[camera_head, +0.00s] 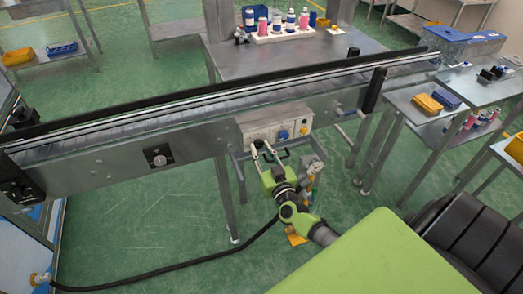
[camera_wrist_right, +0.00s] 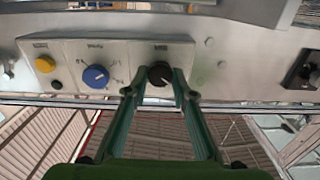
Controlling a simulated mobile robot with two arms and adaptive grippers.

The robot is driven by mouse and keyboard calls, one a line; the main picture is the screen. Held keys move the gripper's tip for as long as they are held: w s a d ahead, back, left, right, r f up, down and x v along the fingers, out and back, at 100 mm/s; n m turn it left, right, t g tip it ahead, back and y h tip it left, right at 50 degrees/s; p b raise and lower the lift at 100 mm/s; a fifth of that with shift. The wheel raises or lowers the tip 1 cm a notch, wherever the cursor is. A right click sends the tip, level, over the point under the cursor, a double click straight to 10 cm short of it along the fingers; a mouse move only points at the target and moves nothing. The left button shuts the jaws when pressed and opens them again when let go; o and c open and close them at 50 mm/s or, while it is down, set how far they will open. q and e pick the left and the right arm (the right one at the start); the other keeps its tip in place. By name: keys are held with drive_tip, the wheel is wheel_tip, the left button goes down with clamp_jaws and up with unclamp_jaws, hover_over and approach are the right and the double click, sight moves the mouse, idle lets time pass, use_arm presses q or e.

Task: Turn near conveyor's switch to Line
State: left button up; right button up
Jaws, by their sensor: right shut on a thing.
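The near conveyor's control box (camera_head: 258,131) is a pale panel on the side of the conveyor. In the right wrist view, the box (camera_wrist_right: 120,52) carries a black rotary switch (camera_wrist_right: 159,72), a blue knob (camera_wrist_right: 95,76) and a yellow button (camera_wrist_right: 45,63). My right gripper (camera_wrist_right: 163,80) has its green fingers on both sides of the black switch, shut on it. The labels are too small to read, so the switch's setting cannot be told. In the head view, my right gripper (camera_head: 263,150) reaches the box's left part and hides the switch. My left gripper is not in view.
Bottles stand on the table behind (camera_head: 345,43). Side tables (camera_head: 403,97) stand at right.

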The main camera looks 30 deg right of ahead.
drive_tip(key=shift+m, duration=0.3)
drive_tip(key=m, duration=0.4)
drive_tip(key=m+b, duration=0.1)
drive_tip(key=m, duration=0.4)
idle(0.5)
drive_tip(key=o, duration=1.1)
drive_tip(key=v, duration=1.2)
